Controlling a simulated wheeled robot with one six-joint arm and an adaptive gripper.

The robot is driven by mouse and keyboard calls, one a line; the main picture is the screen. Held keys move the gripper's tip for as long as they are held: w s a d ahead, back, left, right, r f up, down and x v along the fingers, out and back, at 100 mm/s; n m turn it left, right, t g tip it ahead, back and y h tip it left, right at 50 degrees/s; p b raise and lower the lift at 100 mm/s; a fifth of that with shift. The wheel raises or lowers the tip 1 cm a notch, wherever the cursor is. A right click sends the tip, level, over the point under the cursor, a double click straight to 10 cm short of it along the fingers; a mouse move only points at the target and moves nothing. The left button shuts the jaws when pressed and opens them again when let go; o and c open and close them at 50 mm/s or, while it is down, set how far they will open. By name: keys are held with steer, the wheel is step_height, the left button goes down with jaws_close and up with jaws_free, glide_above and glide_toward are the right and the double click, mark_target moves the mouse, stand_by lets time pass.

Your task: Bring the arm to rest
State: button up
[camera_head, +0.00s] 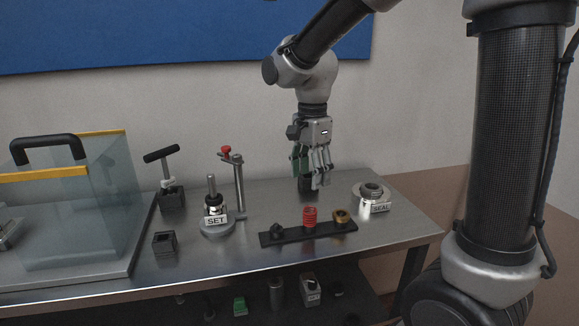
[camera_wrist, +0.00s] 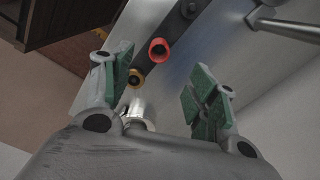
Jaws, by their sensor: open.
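My arm comes down from the upper edge in the head view, and my gripper (camera_head: 314,183) points down above the back right of the metal table (camera_head: 280,252). In the wrist view my gripper (camera_wrist: 162,88) has its green-padded fingers spread wide apart, with nothing held between them. A red coiled piece (camera_head: 310,216), a brass ring (camera_head: 341,216) and a dark knob (camera_head: 277,229) stand on a black strip in front of the gripper. The red piece (camera_wrist: 158,50) and the brass ring (camera_wrist: 135,78) also show in the wrist view.
A round fixture labelled SEAL (camera_head: 368,194) stands right of the gripper. A SET fixture (camera_head: 214,217), a post with a red knob (camera_head: 239,182), a black T-handled tool (camera_head: 168,180) and a clear-walled box (camera_head: 95,190) stand left. Several items lie on the lower shelf (camera_head: 258,308).

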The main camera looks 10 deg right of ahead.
steer(key=s+d+r+n+t, duration=0.2)
steer(key=s+d+n, duration=0.4)
steer(key=s, duration=0.3)
steer(key=s+d+r+n+t, duration=0.2)
steer(key=s+d+r+n, duration=0.1)
steer(key=s+d+n, duration=0.4)
steer(key=s+d, duration=0.2)
steer(key=s, duration=0.1)
steer(key=shift+r+n, duration=0.3)
steer(key=shift+r, duration=0.05)
steer(key=shift+d, duration=0.1)
